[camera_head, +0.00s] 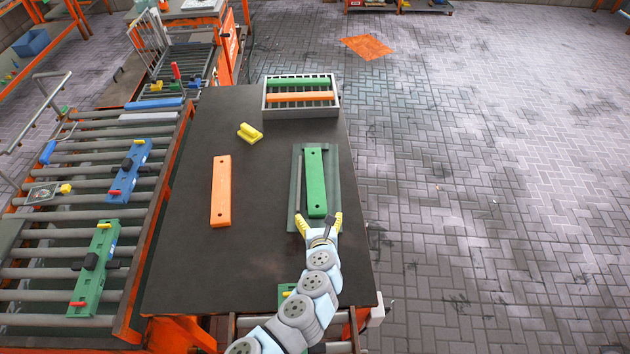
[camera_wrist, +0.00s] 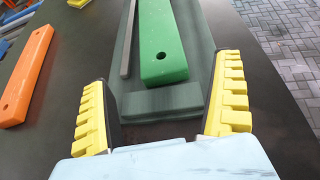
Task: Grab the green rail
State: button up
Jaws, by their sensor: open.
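The green rail (camera_head: 316,180) is a long flat bar with a hole near each end. It lies in a dark grey-green tray (camera_head: 297,205) on the right side of the dark table. In the wrist view the green rail (camera_wrist: 163,50) runs away from me, its near end just behind the tray's front wall (camera_wrist: 162,100). My gripper (camera_head: 319,222) is open, with yellow ridged fingers. It is at the tray's near end. In the wrist view the fingers of my gripper (camera_wrist: 165,118) stand either side of that near end, and nothing is between them but the tray's front part.
An orange rail (camera_head: 221,190) lies on the table to the left. A yellow block (camera_head: 249,133) sits behind it. A grey slotted crate (camera_head: 301,112) holding a green and an orange bar stands at the back. A roller conveyor (camera_head: 60,245) runs along the left.

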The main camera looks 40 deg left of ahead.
aim_at(317, 204)
jog(key=shift+x, duration=1.85)
jog(key=shift+w+a+f, duration=0.25)
jog(key=shift+a, duration=0.05)
jog(key=shift+b+x, duration=0.45)
jog(key=shift+x, duration=1.4)
jog(key=shift+w+a+f, duration=0.15)
jog(key=shift+w, duration=0.1)
jog(key=shift+s+a+f, duration=0.1)
jog(key=shift+a, duration=0.05)
jog(key=c, duration=1.1)
jog(key=shift+c, duration=1.3)
